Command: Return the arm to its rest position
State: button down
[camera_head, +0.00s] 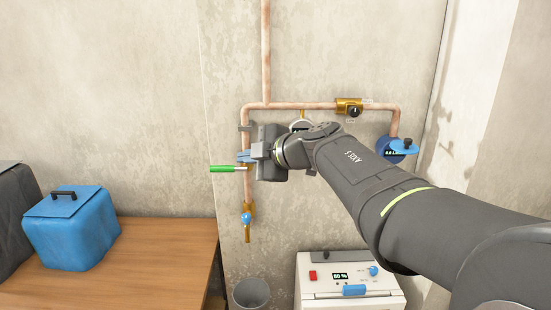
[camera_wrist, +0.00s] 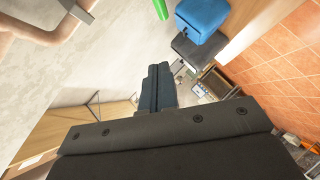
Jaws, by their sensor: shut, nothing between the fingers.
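My gripper (camera_head: 243,157) is at the end of my outstretched arm, in front of the pipework on the wall. Its fingers point left in the head view, just above a green valve handle (camera_head: 223,169). Whether they touch the handle cannot be told. In the wrist view my gripper (camera_wrist: 157,72) shows its two dark fingers together, with nothing between them. The green handle (camera_wrist: 160,8) shows at the top of that view, apart from the fingertips. My arm hides part of a round gauge (camera_head: 300,126) on the pipe.
Copper pipe (camera_head: 266,50) runs on the wall, with a brass valve (camera_head: 348,106) and a blue meter (camera_head: 392,149) at right. A blue box (camera_head: 72,230) stands on a wooden table (camera_head: 150,265). A white machine (camera_head: 345,295) and a grey bin (camera_head: 251,294) stand below.

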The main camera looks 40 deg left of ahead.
jog(key=shift+d+r, duration=0.15)
jog(key=shift+d, duration=0.15)
jog(key=shift+a, duration=0.1)
send_near(218, 167)
jog(key=s+a, duration=0.3)
jog(key=a, duration=0.1)
jog(key=shift+w+a+f, duration=0.95)
jog(key=shift+w+f, duration=0.05)
jog(key=shift+w, duration=0.25)
